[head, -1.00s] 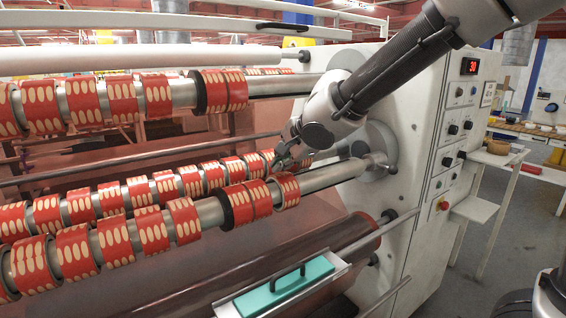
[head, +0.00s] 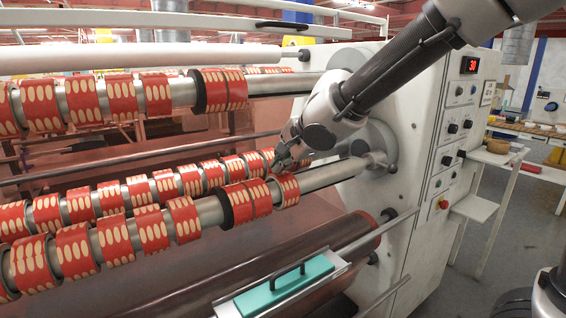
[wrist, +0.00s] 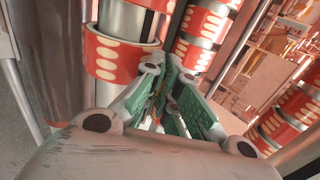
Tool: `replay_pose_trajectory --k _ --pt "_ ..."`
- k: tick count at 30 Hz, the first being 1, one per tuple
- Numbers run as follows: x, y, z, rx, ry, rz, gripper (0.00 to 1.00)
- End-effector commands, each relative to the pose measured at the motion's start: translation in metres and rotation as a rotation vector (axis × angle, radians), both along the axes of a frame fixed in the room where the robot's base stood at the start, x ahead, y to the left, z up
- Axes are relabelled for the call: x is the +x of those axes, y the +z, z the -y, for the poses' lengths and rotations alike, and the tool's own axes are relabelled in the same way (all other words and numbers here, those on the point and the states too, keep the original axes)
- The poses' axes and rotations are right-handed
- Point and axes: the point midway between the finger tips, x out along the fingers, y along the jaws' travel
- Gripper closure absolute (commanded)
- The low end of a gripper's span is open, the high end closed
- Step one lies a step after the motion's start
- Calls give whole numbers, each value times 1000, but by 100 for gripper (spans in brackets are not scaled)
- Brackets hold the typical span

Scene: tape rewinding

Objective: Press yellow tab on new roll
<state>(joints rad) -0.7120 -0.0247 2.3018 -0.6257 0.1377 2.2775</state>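Red rolls with cream ovals sit on the machine's shafts. The rightmost roll on the lower front shaft (head: 286,190) is nearest my gripper (head: 283,163), which is just above and behind it in the head view. In the wrist view, my gripper's green-padded fingers (wrist: 171,66) converge with their tips close together, and I see nothing held between them. A red roll (wrist: 113,62) lies just left of the fingertips there, and another roll (wrist: 200,22) is beyond them. I cannot make out a yellow tab in either view. Whether the fingertips touch a roll is unclear.
Bare shaft (head: 335,175) runs right from the end roll to the white machine housing (head: 420,150). Another shaft with rolls (head: 160,95) is above. A teal pad with a black handle (head: 285,287) is below. A control panel (head: 460,120) is at the right.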

Motion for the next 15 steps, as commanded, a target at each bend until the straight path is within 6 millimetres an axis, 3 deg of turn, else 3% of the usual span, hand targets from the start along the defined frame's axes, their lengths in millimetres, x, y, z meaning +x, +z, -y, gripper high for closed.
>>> replay_pose_trajectory --k 13,15 --pt "-1 -2 1 0 -1 -1 100" --pt "-1 -2 1 -1 -1 -2 85"
